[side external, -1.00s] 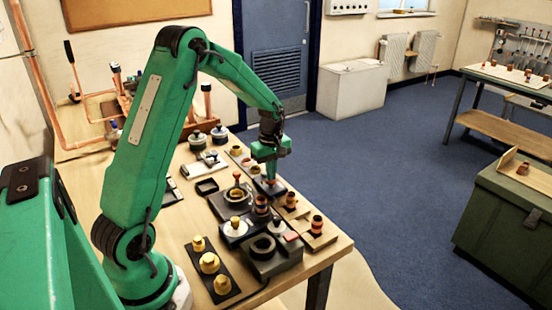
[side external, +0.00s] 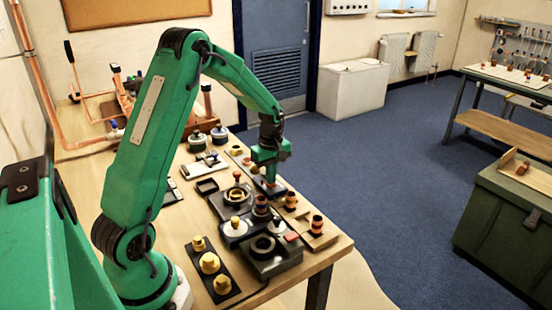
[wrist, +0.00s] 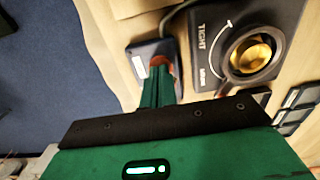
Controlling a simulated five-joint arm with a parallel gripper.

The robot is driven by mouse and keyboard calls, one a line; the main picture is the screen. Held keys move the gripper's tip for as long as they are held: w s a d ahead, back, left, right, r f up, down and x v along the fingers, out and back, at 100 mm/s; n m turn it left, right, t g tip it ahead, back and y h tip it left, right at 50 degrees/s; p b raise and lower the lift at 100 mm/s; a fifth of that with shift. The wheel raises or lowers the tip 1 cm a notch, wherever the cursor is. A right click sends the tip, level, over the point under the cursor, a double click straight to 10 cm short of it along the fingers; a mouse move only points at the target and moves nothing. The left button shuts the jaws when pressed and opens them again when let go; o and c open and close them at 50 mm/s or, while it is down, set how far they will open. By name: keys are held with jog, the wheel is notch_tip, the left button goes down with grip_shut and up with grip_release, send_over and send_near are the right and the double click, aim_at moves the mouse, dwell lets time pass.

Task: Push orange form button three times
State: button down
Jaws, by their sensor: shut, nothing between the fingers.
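The orange form button (wrist: 172,58) is a round orange cap on a dark box (wrist: 139,54) with a small white label, in the wrist view. My gripper (wrist: 160,72) is shut and empty, with its green fingers over the button and hiding most of it. They look to be at the cap, but I cannot tell how far it is pressed. In the side view my gripper (side external: 269,178) points down at the same dark box (side external: 273,189) near the table's far edge, and its fingers largely hide the button.
Beside the box is a dark dial plate marked TIGHT with a gold knob (wrist: 250,53). Copper-coloured fittings (side external: 290,200) on wooden blocks stand close on the right. A black plate with yellow fittings (side external: 209,263) lies at the front. The table around my gripper is crowded.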

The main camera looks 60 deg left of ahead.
notch_tip(320, 180, up, 14)
jog(key=shift+f, duration=0.25)
dwell(0.3)
dwell(0.5)
jog(key=shift+r, duration=0.9)
jog(key=shift+f, duration=0.2)
notch_tip(320, 180, down, 14)
jog(key=shift+r, duration=0.15)
dwell(0.4)
